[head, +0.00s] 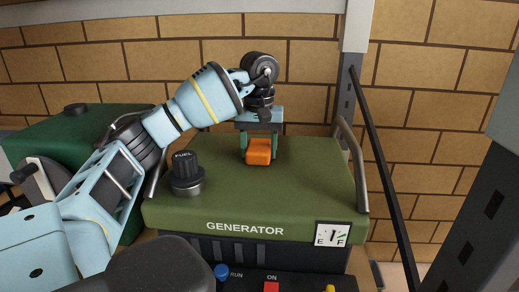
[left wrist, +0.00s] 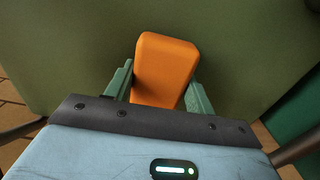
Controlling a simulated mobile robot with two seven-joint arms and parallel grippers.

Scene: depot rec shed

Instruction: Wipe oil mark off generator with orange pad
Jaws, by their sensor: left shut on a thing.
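The generator (head: 230,205) is a green box with a fuel cap on its top and dark front panels. My left gripper (head: 260,152) is over the rear part of the generator's top, pointing down. It is shut on the orange pad (head: 258,152), which sits between its two green fingers. The pad also shows in the left wrist view (left wrist: 165,70), against the green top. I cannot tell whether the pad touches the top. No oil mark shows on the visible part of the top; the pad and gripper hide some of it. My right gripper is not in view.
The black fuel cap (head: 187,175) rises from the top's left side. Metal handles stand at both sides, the right one (head: 350,160) near a dark slanted bar (head: 385,170). Another green box (head: 75,130) is at the left. A brick wall is behind.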

